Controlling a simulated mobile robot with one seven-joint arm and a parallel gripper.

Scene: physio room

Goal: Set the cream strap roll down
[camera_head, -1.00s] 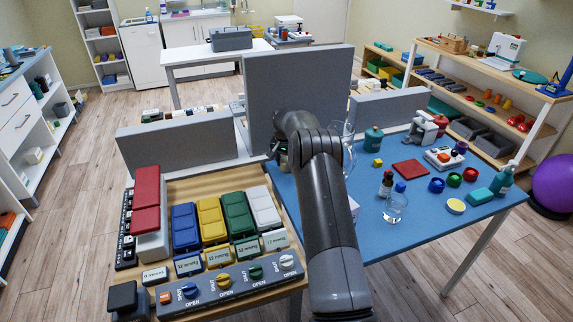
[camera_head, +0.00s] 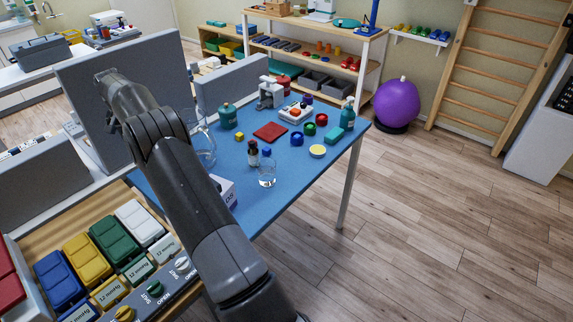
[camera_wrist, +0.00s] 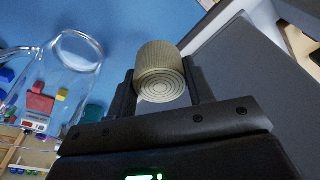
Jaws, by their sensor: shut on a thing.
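The cream strap roll (camera_wrist: 160,72) shows in the wrist view, gripped between the two fingers of my gripper (camera_wrist: 163,82). Its ringed end faces the camera. The blue tabletop (camera_wrist: 190,18) is behind it; I cannot tell whether the roll touches it. In the head view my arm hides the roll and the gripper. The blue table (camera_head: 290,185) stands right of my arm.
A clear glass jug (camera_wrist: 75,65) stands close left of my gripper, and a grey panel (camera_wrist: 245,85) is close on the right. A red square (camera_head: 270,131), a brown bottle (camera_head: 253,153) and a glass (camera_head: 267,175) stand on the table. Its front right part is clear.

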